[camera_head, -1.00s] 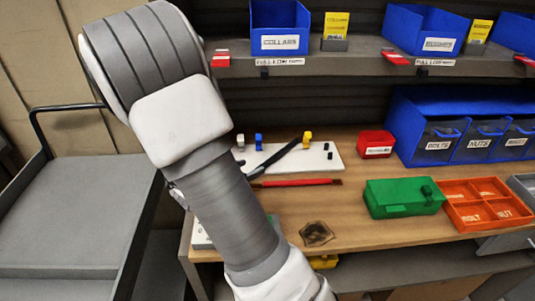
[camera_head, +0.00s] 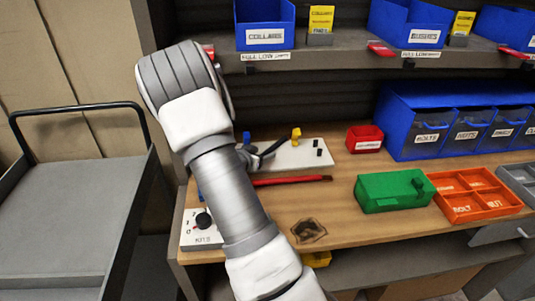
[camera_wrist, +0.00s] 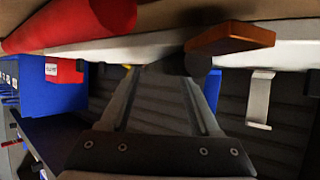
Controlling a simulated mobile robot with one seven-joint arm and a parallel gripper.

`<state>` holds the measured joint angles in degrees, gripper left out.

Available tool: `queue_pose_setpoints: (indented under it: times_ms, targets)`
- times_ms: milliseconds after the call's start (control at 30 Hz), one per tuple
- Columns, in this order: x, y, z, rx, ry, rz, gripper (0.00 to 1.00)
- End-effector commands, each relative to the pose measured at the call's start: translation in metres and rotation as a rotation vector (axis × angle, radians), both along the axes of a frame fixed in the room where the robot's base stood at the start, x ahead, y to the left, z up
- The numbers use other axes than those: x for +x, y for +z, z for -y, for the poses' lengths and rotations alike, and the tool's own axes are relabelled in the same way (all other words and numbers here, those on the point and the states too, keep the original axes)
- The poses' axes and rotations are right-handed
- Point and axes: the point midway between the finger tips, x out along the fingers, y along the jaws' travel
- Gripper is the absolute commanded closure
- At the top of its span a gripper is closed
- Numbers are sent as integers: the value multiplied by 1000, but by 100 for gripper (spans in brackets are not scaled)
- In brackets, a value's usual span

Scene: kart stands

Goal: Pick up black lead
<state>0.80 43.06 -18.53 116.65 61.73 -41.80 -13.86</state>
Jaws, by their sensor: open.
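My arm hides the strip's left end. In the wrist view a dark rounded piece (camera_wrist: 198,64) shows by the white board's edge (camera_wrist: 110,50); I cannot tell whether it is part of the lead. My gripper (camera_wrist: 170,85) is open, with its two fingers apart and nothing clearly held between them. In the head view my arm hides the gripper or blends it with the dark strip.
A red rod (camera_head: 292,181) lies before the board. A red bin (camera_head: 364,139), green box (camera_head: 393,192), orange tray (camera_head: 475,195) and blue bins (camera_head: 430,124) stand to the right. A shelf (camera_head: 350,55) overhangs the bench. A grey cart (camera_head: 75,200) stands left.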

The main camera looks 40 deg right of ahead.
Motion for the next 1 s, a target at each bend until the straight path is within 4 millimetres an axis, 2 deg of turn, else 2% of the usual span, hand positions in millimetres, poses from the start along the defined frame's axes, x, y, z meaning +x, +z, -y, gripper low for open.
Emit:
queue_pose_setpoints:
  times_ms: [133,367,467,733,1000]
  targets:
    - [5,-8,12,1,0,-2,37]
    - [6,-8,12,2,1,-1,37]
    - [6,-8,12,2,1,-1,51]
    - [6,-8,12,1,1,-1,100]
    - [6,-8,12,1,2,-2,100]
